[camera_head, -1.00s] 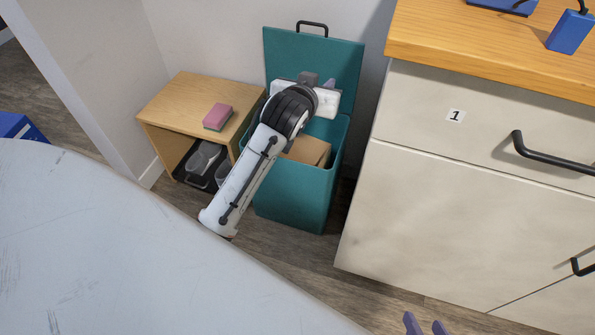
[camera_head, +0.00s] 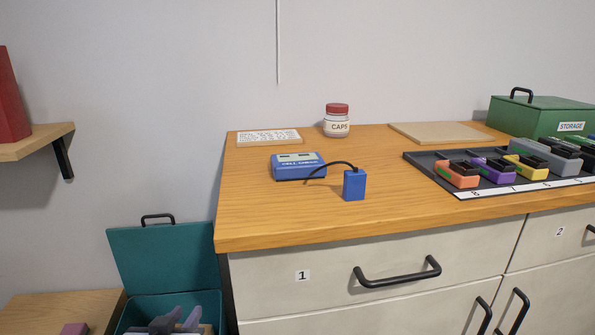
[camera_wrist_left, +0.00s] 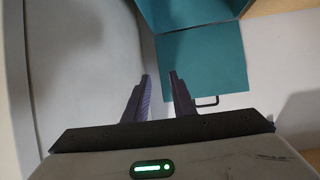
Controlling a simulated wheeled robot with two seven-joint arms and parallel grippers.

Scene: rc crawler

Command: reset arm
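My left gripper (camera_head: 181,318) shows at the bottom left of the head view, in front of the teal bin (camera_head: 150,309). My right gripper is not in view.
The wooden counter (camera_head: 245,226) holds a blue charger (camera_head: 298,172), a blue block (camera_head: 354,185), a CAPS jar (camera_head: 337,122), a black tray (camera_head: 423,165) of coloured packs and a green storage box (camera_head: 530,117). A wall shelf (camera_head: 40,140) juts out at left.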

